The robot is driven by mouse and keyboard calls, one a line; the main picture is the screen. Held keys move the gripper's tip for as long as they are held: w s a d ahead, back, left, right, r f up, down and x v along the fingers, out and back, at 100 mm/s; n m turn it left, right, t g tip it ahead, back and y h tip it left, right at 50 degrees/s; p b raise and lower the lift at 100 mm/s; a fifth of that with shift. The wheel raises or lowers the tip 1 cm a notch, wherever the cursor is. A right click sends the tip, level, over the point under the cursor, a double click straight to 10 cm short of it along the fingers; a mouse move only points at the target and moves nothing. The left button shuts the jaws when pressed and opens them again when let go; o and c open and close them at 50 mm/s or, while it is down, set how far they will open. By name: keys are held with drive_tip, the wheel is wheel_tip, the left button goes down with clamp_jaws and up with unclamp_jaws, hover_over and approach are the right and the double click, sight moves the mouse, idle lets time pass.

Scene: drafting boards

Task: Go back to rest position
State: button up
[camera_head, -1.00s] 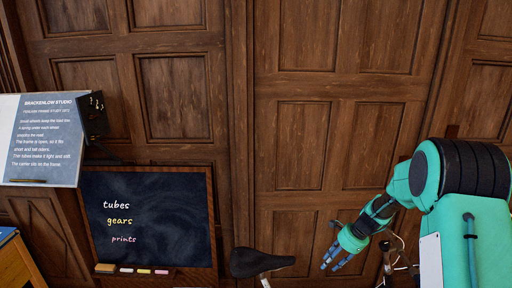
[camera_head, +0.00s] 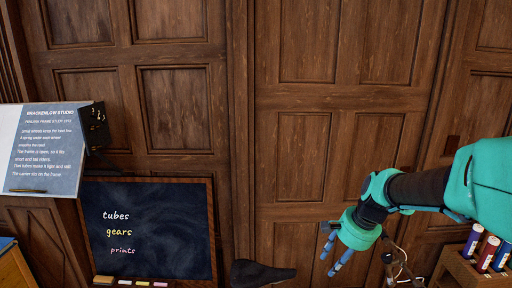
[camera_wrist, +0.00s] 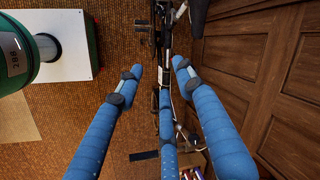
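My gripper (camera_head: 337,250) is at the lower middle right of the head view, at the end of my teal and black arm. Its blue fingers point down and to the left. In the wrist view, the three blue padded fingers of my gripper (camera_wrist: 157,75) are spread apart with nothing between them. It is open and empty, in front of the wooden panelling.
A bicycle saddle (camera_head: 262,273) is left of my gripper, low down. A wooden rack with colored tubes (camera_head: 488,252) stands at right. A chalkboard (camera_head: 150,225) and a sign (camera_head: 45,150) are at left. The wrist view shows brown floor (camera_wrist: 115,25) and a white-based green object (camera_wrist: 75,65).

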drive_tip(key=s+a+r+n+t+h, duration=0.1)
drive_tip(key=s+r+n, duration=0.3)
drive_tip(key=s, duration=0.9)
drive_tip(key=s+a+r+n+t+h, duration=0.1)
drive_tip(key=s+r+n, duration=0.4)
drive_tip(key=s, duration=0.8)
drive_tip(key=shift+t+h, duration=0.3)
drive_tip(key=shift+t, duration=0.2)
